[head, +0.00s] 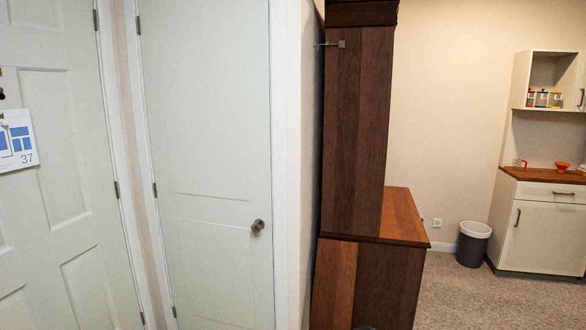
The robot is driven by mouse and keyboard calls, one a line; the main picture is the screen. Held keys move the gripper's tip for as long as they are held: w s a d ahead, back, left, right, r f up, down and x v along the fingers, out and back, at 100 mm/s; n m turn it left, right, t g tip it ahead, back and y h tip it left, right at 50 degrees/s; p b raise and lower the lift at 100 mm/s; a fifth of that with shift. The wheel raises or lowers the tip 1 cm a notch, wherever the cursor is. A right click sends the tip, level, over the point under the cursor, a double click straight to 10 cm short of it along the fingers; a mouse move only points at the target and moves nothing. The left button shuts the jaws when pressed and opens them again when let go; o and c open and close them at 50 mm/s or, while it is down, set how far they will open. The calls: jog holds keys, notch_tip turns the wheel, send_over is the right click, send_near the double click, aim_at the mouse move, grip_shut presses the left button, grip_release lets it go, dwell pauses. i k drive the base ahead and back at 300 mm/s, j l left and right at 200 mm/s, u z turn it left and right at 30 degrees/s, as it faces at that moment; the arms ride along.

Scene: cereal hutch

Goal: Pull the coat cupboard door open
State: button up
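A pale grey-green panelled door (205,130) stands left of centre in the head view, and it looks shut in its white frame. It has a round metal knob (258,226) near its right edge and hinges along its left edge. A second pale panelled door (60,130) fills the left edge, with a calendar (17,141) marked 37 on it. No label shows which one is the coat cupboard door. My gripper is not in view.
A tall dark wood hutch (357,140) stands just right of the door frame, with a metal hook (332,44) on its side. A grey bin (473,244) and a white cabinet (545,228) stand farther right. Carpet (455,298) is clear in front of them.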

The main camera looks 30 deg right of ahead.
aim_at(206, 63)
jog(key=z, duration=0.1)
jog(key=i+l, duration=0.25)
jog(key=i, duration=0.2)
jog(key=i+l+z, duration=0.15)
jog(key=i, duration=0.3)
jog(key=l, duration=0.1)
